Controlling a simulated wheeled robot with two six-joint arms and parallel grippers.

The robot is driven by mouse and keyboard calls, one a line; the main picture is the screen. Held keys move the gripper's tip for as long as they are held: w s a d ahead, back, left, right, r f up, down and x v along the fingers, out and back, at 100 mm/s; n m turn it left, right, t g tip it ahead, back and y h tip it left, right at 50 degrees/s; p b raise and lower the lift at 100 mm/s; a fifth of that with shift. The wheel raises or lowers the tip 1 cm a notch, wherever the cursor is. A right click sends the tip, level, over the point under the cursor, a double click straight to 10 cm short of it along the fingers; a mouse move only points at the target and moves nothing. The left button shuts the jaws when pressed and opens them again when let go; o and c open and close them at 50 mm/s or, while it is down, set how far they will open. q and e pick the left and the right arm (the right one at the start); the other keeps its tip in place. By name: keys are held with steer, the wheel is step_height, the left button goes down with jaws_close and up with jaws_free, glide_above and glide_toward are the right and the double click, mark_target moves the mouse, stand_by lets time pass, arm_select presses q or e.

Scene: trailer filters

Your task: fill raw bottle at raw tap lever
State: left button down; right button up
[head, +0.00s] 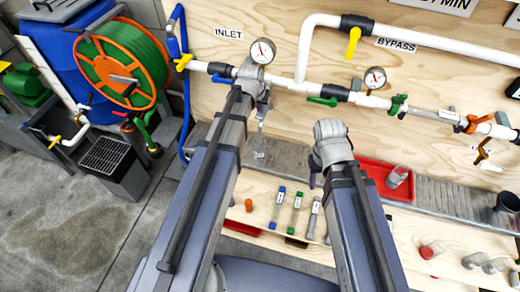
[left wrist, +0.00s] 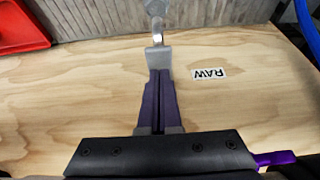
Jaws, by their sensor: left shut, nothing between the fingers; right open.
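My left gripper (head: 254,86) is at the plywood wall by the white pipe, above a small metal spout (head: 261,113). In the left wrist view its purple fingers (left wrist: 159,76) are shut with nothing between them, their tips at a grey metal tap part (left wrist: 156,42). The RAW label (left wrist: 208,73) shows upside down beside it. A clear, shiny shape (left wrist: 155,8) lies beyond the tap; I cannot tell whether it is bottle or water. My right gripper (head: 316,172) is open, seen from behind, above the bench. A clear bottle (head: 398,176) lies in the red tray (head: 372,171).
A ribbed grey drain strip (head: 450,196) runs along the wall. Several capped tubes (head: 297,206) lie on the wooden bench in front. Gauges (head: 262,51) and coloured valve levers line the pipe. A green hose reel (head: 122,60) stands at the left. A dark cup (head: 507,204) is at the right.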

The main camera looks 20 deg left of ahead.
mark_target(260, 115)
arm_select(q)
steer(key=shift+f, duration=0.15)
steer(key=shift+f+b, duration=1.4)
steer(key=shift+b, duration=0.1)
steer(key=shift+r, duration=0.1)
stand_by(2.5)
step_height(260, 115, up, 9)
steer(key=p, duration=0.8)
steer(key=shift+f+p, duration=0.2)
steer(key=shift+p, duration=0.15)
